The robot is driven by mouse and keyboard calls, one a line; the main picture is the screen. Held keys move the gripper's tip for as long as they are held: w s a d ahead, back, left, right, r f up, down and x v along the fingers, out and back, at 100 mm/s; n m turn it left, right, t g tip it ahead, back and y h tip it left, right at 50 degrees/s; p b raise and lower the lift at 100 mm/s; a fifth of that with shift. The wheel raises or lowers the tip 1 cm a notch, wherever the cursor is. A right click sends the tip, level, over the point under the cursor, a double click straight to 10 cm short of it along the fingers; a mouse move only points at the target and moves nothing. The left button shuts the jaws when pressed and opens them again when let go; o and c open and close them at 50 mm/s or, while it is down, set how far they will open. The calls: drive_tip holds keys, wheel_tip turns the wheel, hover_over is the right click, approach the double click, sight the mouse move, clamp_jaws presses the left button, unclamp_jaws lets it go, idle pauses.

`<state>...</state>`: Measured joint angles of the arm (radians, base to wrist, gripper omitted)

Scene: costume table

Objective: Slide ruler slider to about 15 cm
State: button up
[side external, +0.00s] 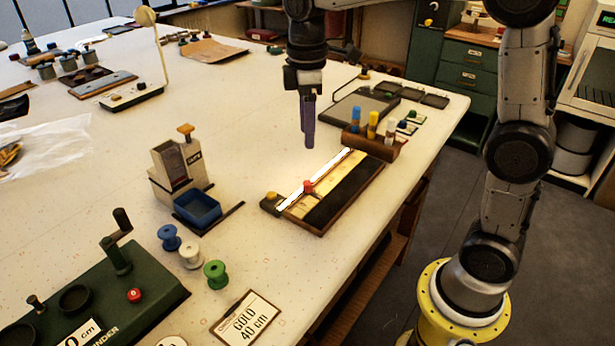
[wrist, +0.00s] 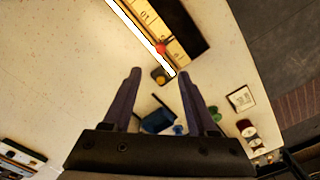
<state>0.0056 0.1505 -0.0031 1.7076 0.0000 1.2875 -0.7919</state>
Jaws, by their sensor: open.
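The ruler board (side external: 335,196) lies on the table with a bright white strip along one edge and a cream scale. The red knob also shows in the wrist view (wrist: 161,48), with the scale's numbers too small to read fully. A yellow knob (side external: 271,196) is at the board's near end. My gripper (side external: 308,122) is above the table behind the board, fingers pointing down, apart from the slider. In the wrist view the fingers (wrist: 160,85) are spread and empty.
A brown rack with coloured bottles (side external: 371,140) stands at the board's far end. A dispenser with a blue tray (side external: 197,207) and several spools (side external: 190,254) stand to the left. A "GOLD 40 cm" card (side external: 247,317) lies in front.

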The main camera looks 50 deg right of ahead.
sight(307, 182)
wheel_tip(307, 182, down, 12)
drive_tip(key=shift+f, duration=0.2)
idle(0.4)
clamp_jaws()
idle(1.2)
